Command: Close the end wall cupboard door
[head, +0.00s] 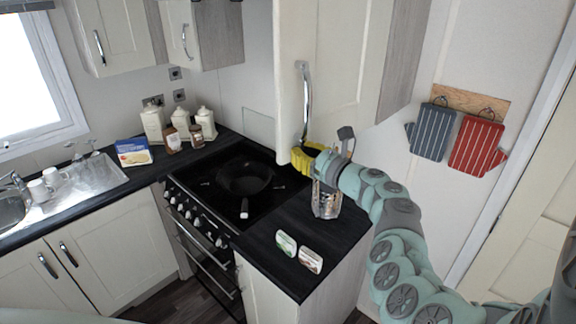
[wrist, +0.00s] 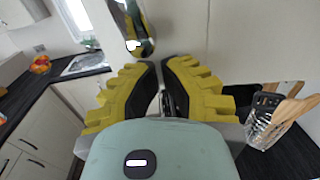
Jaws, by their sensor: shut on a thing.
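The end wall cupboard door (head: 335,50) is a cream panel in the upper middle of the head view. Its upright chrome handle (head: 304,95) also shows at the top of the wrist view (wrist: 132,28). My gripper (head: 304,157), with yellow fingers, is at the door's lower edge, below the handle. In the wrist view its dark finger pads (wrist: 162,82) are close together against the cream panel (wrist: 180,30). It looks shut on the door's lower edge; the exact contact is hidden. How far the door stands open is hard to tell.
Below are the black hob with a pan (head: 245,178) and the dark worktop (head: 300,225). Oven mitts (head: 476,145) hang on the right wall.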

